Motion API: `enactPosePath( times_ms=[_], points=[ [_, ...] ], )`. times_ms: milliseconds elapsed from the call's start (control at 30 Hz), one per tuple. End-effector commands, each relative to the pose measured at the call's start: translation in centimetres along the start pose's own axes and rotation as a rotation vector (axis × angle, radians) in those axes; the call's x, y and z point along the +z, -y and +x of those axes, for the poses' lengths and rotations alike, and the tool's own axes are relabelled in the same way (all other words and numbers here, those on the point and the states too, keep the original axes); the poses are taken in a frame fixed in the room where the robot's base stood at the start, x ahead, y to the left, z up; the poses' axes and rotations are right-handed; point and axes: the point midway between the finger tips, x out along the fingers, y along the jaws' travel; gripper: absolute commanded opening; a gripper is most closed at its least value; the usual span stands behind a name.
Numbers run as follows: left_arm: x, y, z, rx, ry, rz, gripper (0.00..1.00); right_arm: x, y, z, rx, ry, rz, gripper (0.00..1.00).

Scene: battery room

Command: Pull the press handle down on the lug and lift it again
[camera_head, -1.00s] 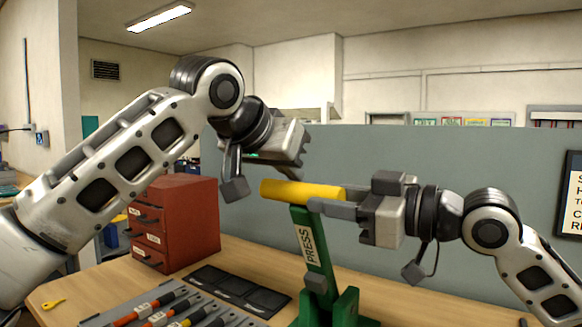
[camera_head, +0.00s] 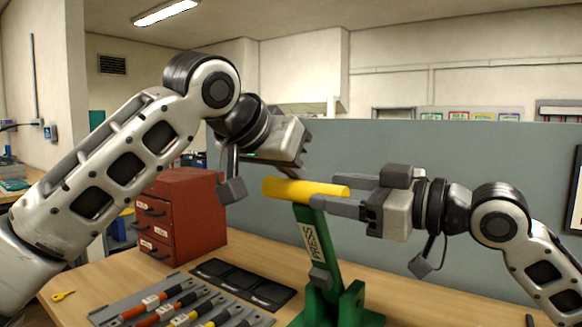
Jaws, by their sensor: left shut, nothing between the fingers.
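The green press (camera_head: 336,300) stands on the bench, with a "PRESS" label on its upright lever arm (camera_head: 316,240). A yellow handle bar (camera_head: 305,189) lies across the arm's top, raised well above the bench. My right gripper (camera_head: 332,192) is at the bar's right end, one finger in front of and just below it, the other apart behind. I cannot tell whether these fingers clamp the bar. My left gripper (camera_head: 291,172) is shut and empty just above the bar's left half; I cannot tell whether it touches. The lug is not seen.
A red drawer cabinet (camera_head: 186,215) stands at the left behind a black tray (camera_head: 243,283). A grey rack (camera_head: 185,303) holds several coloured-handled tools at the front. A grey partition (camera_head: 470,165) closes off the back.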

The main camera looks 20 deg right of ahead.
Motion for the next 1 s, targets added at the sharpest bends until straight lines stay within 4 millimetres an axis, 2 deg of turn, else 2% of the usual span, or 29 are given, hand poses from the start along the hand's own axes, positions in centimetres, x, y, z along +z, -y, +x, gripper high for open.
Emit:
enactPosePath(
  times_ms=[533, 1000],
  points=[
    [0.3, 0.1, 0.2, -0.003, 0.008, -0.002, 0.0, 0.0, -0.1, -0.4, 0.002, -0.002, -0.001, 0.52],
    [0.1, 0.1, 0.1, -0.003, 0.004, -0.001, 0.0, 0.2, 0.0, -6.8, 0.001, 0.004, 0.001, 0.52]
  ],
)
